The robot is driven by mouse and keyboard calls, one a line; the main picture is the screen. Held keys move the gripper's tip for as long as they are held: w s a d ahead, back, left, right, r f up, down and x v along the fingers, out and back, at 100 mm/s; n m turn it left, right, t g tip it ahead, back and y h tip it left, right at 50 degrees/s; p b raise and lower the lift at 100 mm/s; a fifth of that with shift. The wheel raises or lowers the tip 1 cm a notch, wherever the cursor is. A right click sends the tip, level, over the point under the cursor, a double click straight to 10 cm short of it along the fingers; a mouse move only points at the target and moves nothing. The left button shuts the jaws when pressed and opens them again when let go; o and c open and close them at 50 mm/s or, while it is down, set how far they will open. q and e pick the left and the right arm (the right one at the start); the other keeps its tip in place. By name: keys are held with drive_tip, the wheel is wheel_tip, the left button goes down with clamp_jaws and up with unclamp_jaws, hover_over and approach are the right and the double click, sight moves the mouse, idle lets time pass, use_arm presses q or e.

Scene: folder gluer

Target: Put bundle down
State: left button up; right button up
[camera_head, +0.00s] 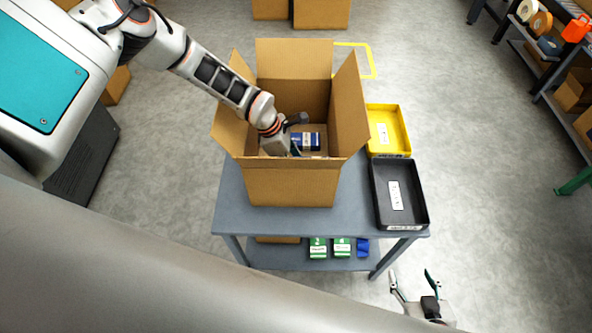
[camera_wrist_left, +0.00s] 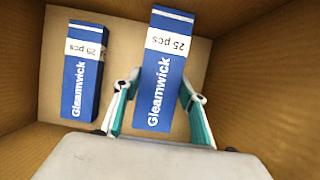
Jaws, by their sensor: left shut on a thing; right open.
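My left gripper (camera_wrist_left: 160,105) is inside the open cardboard box (camera_head: 290,186), shut on a blue bundle (camera_wrist_left: 158,95) with a white "25 pcs" band and the name Gleamwick. A second, matching bundle (camera_wrist_left: 83,85) stands to its left on the box floor in the left wrist view. In the head view a blue and white bundle (camera_head: 308,141) shows inside the box, and the left fingers are mostly hidden there. I cannot tell whether the held bundle touches the floor. My right gripper (camera_head: 413,284) is open and empty, in front of the table at the lower right.
The box stands on a grey table (camera_head: 228,205) with its flaps up. A yellow tray (camera_head: 403,152) and a black tray (camera_head: 412,222) lie to its right. Green boxes (camera_head: 318,248) sit on the lower shelf. Shelving (camera_head: 560,85) stands at far right.

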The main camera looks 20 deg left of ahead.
use_arm(q)
wheel_tip(320, 180, down, 4)
drive_tip(key=shift+r, duration=0.2)
drive_tip(key=shift+f, duration=0.45)
drive_tip(key=shift+f, duration=0.15)
drive_tip(key=o, duration=1.2)
